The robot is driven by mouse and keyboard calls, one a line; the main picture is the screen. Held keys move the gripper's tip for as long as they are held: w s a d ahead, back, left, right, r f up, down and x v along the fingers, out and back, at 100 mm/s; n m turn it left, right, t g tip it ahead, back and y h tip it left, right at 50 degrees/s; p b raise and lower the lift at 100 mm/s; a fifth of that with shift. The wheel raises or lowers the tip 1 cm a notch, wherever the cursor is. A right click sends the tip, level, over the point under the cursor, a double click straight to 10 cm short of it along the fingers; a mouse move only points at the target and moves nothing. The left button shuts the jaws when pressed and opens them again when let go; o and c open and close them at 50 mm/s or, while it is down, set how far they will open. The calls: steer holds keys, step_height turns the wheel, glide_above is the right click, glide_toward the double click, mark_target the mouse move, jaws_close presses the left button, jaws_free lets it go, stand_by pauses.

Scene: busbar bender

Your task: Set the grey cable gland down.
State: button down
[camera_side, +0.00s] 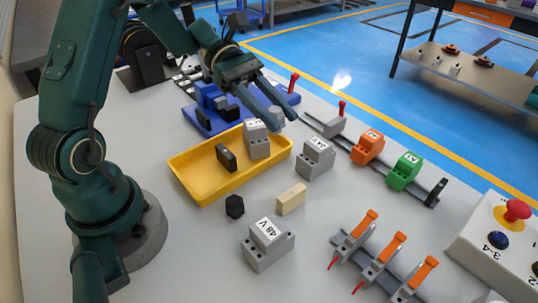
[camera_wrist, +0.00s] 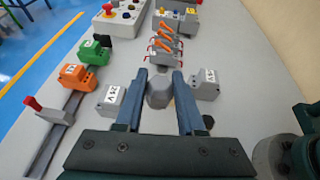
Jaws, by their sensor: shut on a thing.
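The grey cable gland (camera_wrist: 159,92) is a faceted grey piece between my two fingers in the wrist view. In the side view the gland (camera_side: 277,114) shows between the finger ends, partly covered by them. My gripper (camera_side: 274,116) is shut on it and points down and to the right, near the far right corner of the yellow tray. In the wrist view my gripper (camera_wrist: 160,86) has a finger on each side of the gland. The gland appears to be above the bench, but its exact height is hard to tell.
The yellow tray (camera_side: 201,194) holds a grey block (camera_side: 257,139) and a black part (camera_side: 226,158). Another grey block (camera_side: 316,158), a beige block (camera_side: 291,199), a black hexagonal piece (camera_side: 235,206) and a 48 V block (camera_side: 268,244) stand nearby. A blue fixture (camera_side: 207,122) lies behind the tray.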

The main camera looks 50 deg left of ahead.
steer(key=a+r+n+t+y, duration=0.2)
steer(key=a+r+n+t, duration=0.3)
steer(key=m+g+h, duration=0.1)
glide_above(299, 141)
step_height(299, 141, down, 7)
steer(key=shift+m, duration=0.3)
step_height(299, 141, down, 10)
steer(key=shift+f, duration=0.2)
steer(key=shift+f, duration=0.25)
